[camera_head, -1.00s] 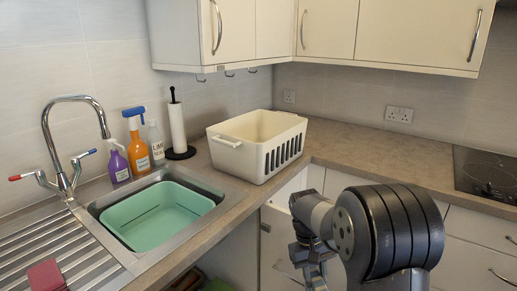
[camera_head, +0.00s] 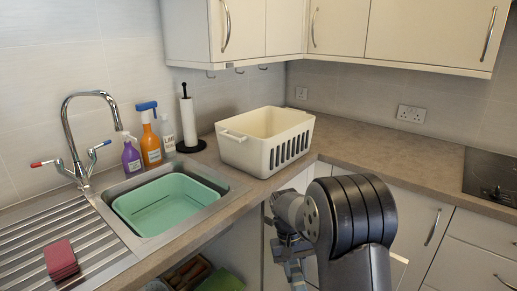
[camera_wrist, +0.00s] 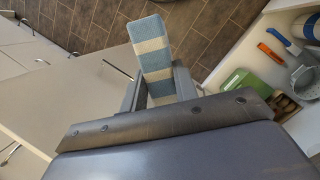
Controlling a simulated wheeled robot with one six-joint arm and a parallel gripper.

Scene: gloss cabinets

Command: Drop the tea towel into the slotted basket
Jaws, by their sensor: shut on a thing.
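The tea towel is a folded blue and cream striped cloth (camera_wrist: 152,48). It sticks out from between the fingers of my gripper (camera_wrist: 158,92) in the wrist view, above the dark tiled floor. In the head view my gripper (camera_head: 290,248) is shut on the towel, low in front of the counter and below its top. Only a small part of the towel shows there. The slotted basket (camera_head: 243,155) is a white tub with dark slots in its side, upright on the corner worktop. My gripper is below and in front of it, apart from it. The basket's floor is hidden.
The sink holds a green basin (camera_head: 200,220). Spray bottles (camera_head: 150,142) and a paper roll (camera_head: 188,122) stand behind it. A folded red cloth (camera_head: 61,258) lies on the drainer. The worktop (camera_head: 390,150) right of the basket is clear. Wall cabinets (camera_head: 400,30) hang above.

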